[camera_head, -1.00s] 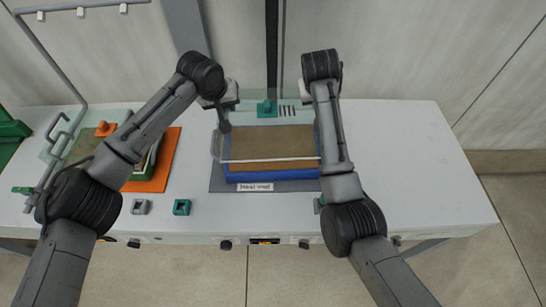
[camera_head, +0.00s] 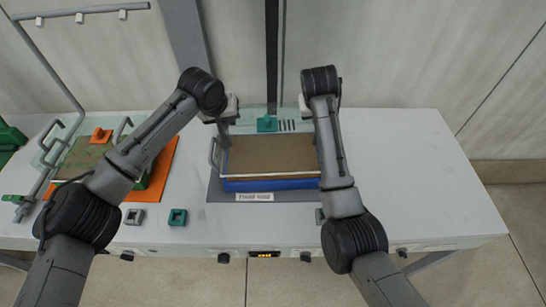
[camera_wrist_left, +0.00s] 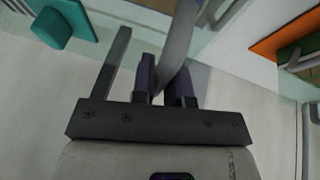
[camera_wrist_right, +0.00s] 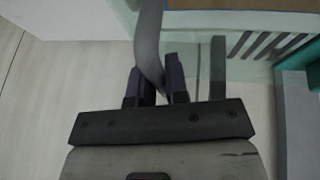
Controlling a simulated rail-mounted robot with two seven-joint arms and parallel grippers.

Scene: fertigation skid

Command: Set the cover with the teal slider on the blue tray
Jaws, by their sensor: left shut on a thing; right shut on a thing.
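The clear cover with the teal slider (camera_head: 267,123) hangs over the blue tray (camera_head: 270,185), which is filled with brown material. The cover's pale front edge (camera_head: 273,178) lies near the tray's front rim; I cannot tell whether it touches. My left gripper (camera_wrist_left: 165,82) is shut on the cover's left grey handle (camera_wrist_left: 180,35). My right gripper (camera_wrist_right: 157,82) is shut on the other grey handle (camera_wrist_right: 150,40). In the head view my right forearm hides the cover's right side. The teal slider also shows in the left wrist view (camera_wrist_left: 52,28).
A second clear cover with an orange slider (camera_head: 101,135) is at the left, by an orange mat (camera_head: 153,192). A grey mat (camera_head: 222,188) lies under the blue tray. A grey block (camera_head: 136,217) and a teal block (camera_head: 177,217) stand in front. The table's right side is clear.

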